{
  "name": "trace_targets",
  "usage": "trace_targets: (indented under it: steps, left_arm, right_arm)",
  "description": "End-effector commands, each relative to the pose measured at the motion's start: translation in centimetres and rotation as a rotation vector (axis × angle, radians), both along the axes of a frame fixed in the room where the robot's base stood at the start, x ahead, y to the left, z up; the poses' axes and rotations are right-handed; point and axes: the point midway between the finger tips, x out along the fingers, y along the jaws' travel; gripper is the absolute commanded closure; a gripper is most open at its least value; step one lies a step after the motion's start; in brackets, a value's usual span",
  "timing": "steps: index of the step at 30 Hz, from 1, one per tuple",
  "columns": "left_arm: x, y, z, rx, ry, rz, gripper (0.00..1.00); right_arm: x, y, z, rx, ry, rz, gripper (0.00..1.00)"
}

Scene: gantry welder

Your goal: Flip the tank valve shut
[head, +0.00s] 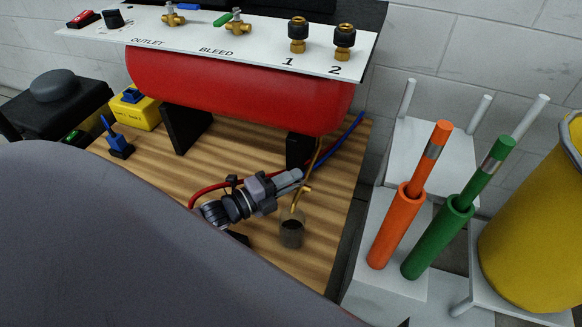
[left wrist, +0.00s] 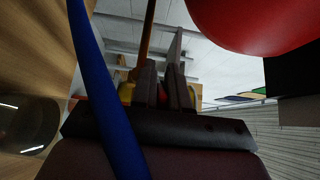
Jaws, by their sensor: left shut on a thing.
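The red tank (head: 235,90) lies under the white panel, and it also shows in the left wrist view (left wrist: 255,22). A thin copper pipe (head: 316,160) runs down below the tank to a small brass valve (head: 296,203) above a clear jar (head: 291,232). My left gripper (head: 298,176) is at this pipe, below the tank's right end, shut on what appears to be the valve's lever. In the left wrist view the fingers (left wrist: 165,88) are close together, with a bit of red between them; the fingers hide most of the lever. My right gripper is not in view.
The white panel (head: 200,35) above carries outlet and bleed valves with blue and green handles. Red and blue hoses (head: 345,132) run close by the gripper. A blue-handled item (head: 118,140) and a yellow box (head: 135,108) stand left. Orange (head: 397,228) and green (head: 437,240) tubes stand right.

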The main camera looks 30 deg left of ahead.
Motion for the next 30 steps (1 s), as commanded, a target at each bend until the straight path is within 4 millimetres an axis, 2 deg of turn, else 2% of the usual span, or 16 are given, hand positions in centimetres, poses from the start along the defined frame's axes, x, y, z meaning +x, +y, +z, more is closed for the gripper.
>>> trace_targets:
  steps: [15,30]
  left_arm:
    - [-0.7,-0.5,0.0,-0.002,0.004,0.304,1.0]
    - [-0.8,-0.7,-0.1,0.002,0.002,0.4,1.0]
  right_arm:
    - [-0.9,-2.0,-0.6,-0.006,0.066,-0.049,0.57]
    - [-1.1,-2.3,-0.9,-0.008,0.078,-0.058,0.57]
